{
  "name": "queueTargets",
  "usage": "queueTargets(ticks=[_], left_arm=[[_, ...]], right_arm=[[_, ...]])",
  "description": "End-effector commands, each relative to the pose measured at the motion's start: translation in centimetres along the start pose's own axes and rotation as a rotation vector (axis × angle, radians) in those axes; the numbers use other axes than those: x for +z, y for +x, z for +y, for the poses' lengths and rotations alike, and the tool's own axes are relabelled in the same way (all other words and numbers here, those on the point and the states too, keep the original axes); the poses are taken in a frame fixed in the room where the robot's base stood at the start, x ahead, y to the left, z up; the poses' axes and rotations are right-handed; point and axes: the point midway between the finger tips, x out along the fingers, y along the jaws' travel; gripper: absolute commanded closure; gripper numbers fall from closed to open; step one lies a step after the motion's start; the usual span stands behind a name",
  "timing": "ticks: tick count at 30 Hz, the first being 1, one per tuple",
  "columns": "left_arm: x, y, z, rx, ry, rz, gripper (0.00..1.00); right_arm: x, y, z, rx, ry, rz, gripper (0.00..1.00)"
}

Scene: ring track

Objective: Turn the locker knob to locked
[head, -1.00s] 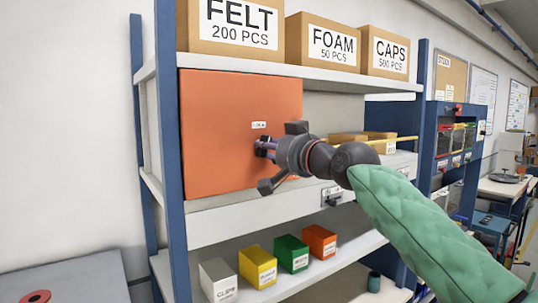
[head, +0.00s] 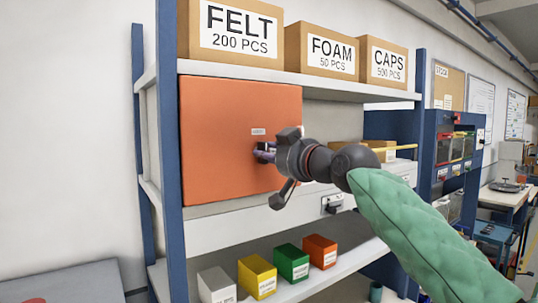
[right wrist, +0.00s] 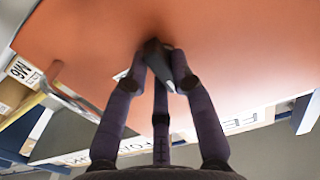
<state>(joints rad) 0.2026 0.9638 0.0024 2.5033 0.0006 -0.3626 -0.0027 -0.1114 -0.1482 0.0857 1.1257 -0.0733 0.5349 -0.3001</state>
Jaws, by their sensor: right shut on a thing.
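The orange locker (head: 225,145) sits on the middle shelf with its flat front facing me. A small white label (head: 258,132) is on the front, just above my right gripper (head: 264,152). In the right wrist view the dark knob (right wrist: 154,52) stands out from the orange face. The purple fingers of my right gripper (right wrist: 158,72) are closed around it. In the head view the fingers and wrist hide the knob, and I cannot read its setting. My left gripper is not in view.
Cartons labelled FELT (head: 235,32), FOAM (head: 321,50) and CAPS (head: 384,62) stand on the shelf above. Small coloured boxes (head: 257,277) stand on the shelf below. A blue shelf post (head: 168,150) rises left of the locker.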

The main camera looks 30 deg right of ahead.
Motion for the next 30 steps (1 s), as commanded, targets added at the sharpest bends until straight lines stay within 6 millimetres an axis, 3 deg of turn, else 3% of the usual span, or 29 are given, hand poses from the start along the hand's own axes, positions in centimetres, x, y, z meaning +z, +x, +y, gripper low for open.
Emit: queueTargets(ticks=[5, 6, 9, 22, 30], left_arm=[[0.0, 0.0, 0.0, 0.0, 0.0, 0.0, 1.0], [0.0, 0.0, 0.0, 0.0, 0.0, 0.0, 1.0], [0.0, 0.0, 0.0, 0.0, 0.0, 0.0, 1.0], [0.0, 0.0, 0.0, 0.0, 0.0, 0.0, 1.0], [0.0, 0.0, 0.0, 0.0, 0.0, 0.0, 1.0]], right_arm=[[0.3, 0.2, -0.1, -0.002, -0.002, -0.007, 1.0], [0.3, 0.2, -0.1, -0.002, -0.002, -0.007, 0.72], [0.3, 0.2, -0.1, -0.001, -0.002, -0.006, 0.51], [0.0, -0.6, 0.0, 0.0, 0.0, -0.001, 0.51], [0.0, -4.8, 0.0, 0.001, -0.001, 0.0, 0.51]])
